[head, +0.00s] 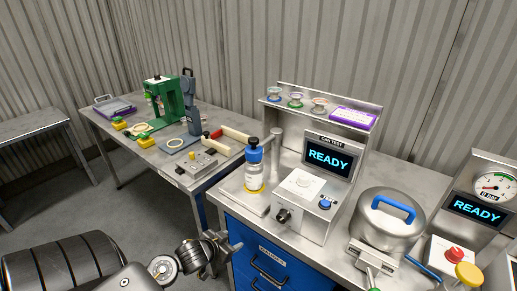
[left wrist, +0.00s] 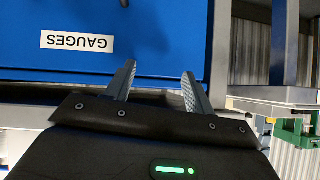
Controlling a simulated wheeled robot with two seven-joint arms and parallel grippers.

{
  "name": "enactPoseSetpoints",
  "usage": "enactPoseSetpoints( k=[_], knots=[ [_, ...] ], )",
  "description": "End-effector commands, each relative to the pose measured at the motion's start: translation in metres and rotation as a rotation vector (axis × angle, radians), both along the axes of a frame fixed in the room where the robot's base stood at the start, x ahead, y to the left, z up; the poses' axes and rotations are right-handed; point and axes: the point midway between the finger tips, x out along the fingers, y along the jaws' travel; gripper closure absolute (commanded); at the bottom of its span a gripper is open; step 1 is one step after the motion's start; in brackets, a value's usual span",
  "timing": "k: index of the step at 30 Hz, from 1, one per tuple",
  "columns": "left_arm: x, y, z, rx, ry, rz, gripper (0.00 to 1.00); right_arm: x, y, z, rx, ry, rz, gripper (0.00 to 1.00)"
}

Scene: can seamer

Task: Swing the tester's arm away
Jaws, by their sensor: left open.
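The can tester (head: 303,198) is a grey box with a lit READY screen (head: 328,159), a black knob and a blue button. A grey post (head: 277,153) stands at its left, behind a blue-capped bottle (head: 254,170). I cannot clearly tell which part is the swinging arm. My left gripper (head: 222,252) is low, in front of the blue drawer cabinet (head: 237,232) and below the bench top, apart from the tester. In the left wrist view the gripper (left wrist: 159,72) is open and empty, facing the drawer labelled GAUGES (left wrist: 77,41). My right gripper is out of view.
A lidded metal pot (head: 388,222) with a blue handle stands right of the tester. A gauge unit (head: 480,207) with a second READY screen is at the far right. A second bench at left holds a green press (head: 160,100) and tools. Open floor lies at left.

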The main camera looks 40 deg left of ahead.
Motion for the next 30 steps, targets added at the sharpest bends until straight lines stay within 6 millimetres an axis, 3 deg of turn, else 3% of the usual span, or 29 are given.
enactPoseSetpoints(
  k=[1,5,7,15,24,30],
  knots=[
    [0.003,-0.002,0.027,0.008,-0.032,-0.012,0.46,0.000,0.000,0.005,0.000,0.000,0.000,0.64],
    [0.009,-0.007,0.085,0.020,-0.112,-0.035,0.46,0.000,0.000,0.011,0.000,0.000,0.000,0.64],
    [0.021,0.000,0.113,0.019,-0.184,-0.058,0.46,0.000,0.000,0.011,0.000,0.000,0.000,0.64],
    [0.067,0.040,0.187,-0.061,-0.415,-0.175,0.46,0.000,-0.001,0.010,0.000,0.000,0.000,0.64],
    [0.092,0.067,0.284,-0.188,-0.592,-0.369,0.46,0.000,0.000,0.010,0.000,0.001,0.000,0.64],
    [0.093,0.070,0.304,-0.226,-0.616,-0.418,0.46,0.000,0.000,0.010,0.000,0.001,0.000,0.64]
  ],
)
